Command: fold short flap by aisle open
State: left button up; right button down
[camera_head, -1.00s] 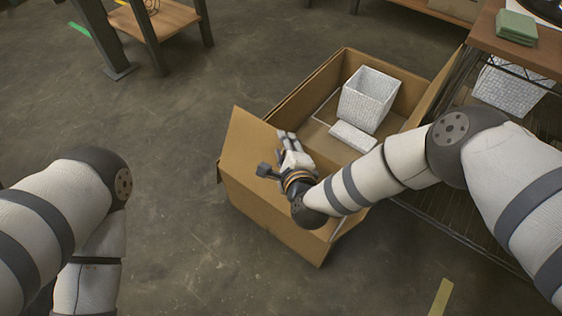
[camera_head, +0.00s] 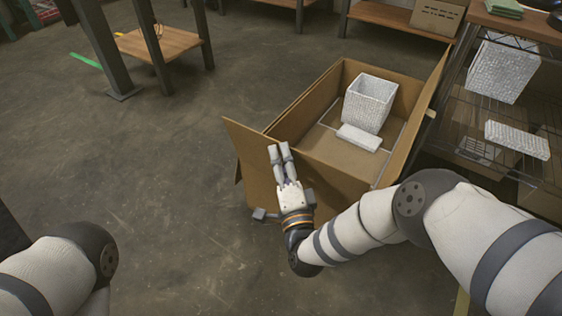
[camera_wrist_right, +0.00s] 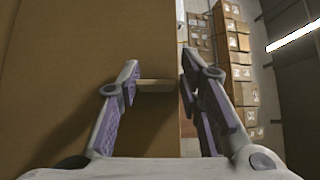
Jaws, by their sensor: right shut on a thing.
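An open brown cardboard box (camera_head: 305,103) stands on the floor in the head view. A cardboard flap (camera_head: 246,148) at its near left end sticks out past the box's left corner. My right gripper (camera_head: 279,147) is at this flap, its fingers pointing up and close together. In the right wrist view the flap (camera_wrist_right: 60,70) fills the left side, and its edge lies between the fingertips (camera_wrist_right: 160,80). The right gripper is shut on the flap; how deep the grip reaches is unclear. My left arm shows at the lower left, but its gripper is out of view.
Inside the box are a white woven basket (camera_head: 368,104) and a flat white block (camera_head: 359,137). A wire shelf unit (camera_head: 470,150) with white woven items stands close on the right. The floor (camera_head: 150,190) to the left is clear.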

pick_arm(q)
jog(key=shift+s+a+f, duration=0.15)
jog(key=shift+s+f, duration=0.1)
jog(key=shift+s, duration=0.1)
pick_arm(e)
jog(key=shift+s+a+f+n, duration=0.3)
jog(key=shift+s+f, duration=0.1)
jog(key=shift+f, duration=0.2)
jog(key=shift+d, duration=0.1)
jog(key=c, duration=1.2)
grip_release()
jog(key=shift+c, duration=0.2)
jog(key=shift+w, duration=0.1)
jog(key=shift+r, duration=0.15)
jog(key=v, duration=1.2)
